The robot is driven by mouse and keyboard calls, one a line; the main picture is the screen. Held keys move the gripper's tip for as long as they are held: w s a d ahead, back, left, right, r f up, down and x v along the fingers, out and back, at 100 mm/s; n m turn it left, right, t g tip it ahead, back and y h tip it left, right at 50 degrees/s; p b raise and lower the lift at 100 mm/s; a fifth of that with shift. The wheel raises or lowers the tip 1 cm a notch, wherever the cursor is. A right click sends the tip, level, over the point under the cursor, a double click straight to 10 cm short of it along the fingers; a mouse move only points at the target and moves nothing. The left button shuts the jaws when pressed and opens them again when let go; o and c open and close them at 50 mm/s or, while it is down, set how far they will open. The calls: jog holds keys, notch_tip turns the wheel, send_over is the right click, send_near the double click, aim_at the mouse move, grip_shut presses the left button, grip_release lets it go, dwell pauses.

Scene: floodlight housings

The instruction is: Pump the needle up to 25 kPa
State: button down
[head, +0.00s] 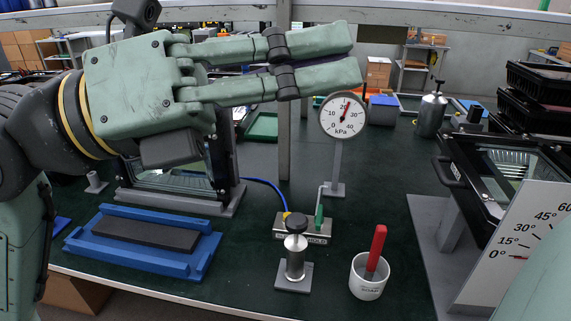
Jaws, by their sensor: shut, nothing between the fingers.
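The round white gauge (344,116) stands on a grey post behind the work area, marked in kPa from 0 to 40. Its red needle points slightly right of the top, apparently a little past 20. My gripper (356,56) is shut and empty, held high above the bench, left of and above the gauge, apart from the pump.
A white cup (369,278) with a red-handled tool (376,249) stands right of the pump. A blue tray (198,262) with a dark pad lies left. A framed glass housing (448,172) and an angle scale (520,240) stand right. Bench around the pump is fairly clear.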

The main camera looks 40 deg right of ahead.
jog(key=w+d+f+n+t+y+p, duration=0.1)
jog(key=d+f+n+t+y, duration=0.1)
jog(key=d+f+t+y, duration=0.45)
jog(key=n+t+y+p, duration=0.2)
jog(key=n+t+y, duration=0.4)
jog(key=y, duration=0.3)
send_near(297, 220)
jog(key=shift+w+a+r+g, duration=0.2)
jog(key=shift+w+r+g, duration=0.05)
jog(key=shift+b+x, duration=1.35)
jog(key=shift+x, duration=2.1)
jog(key=shift+d, duration=0.1)
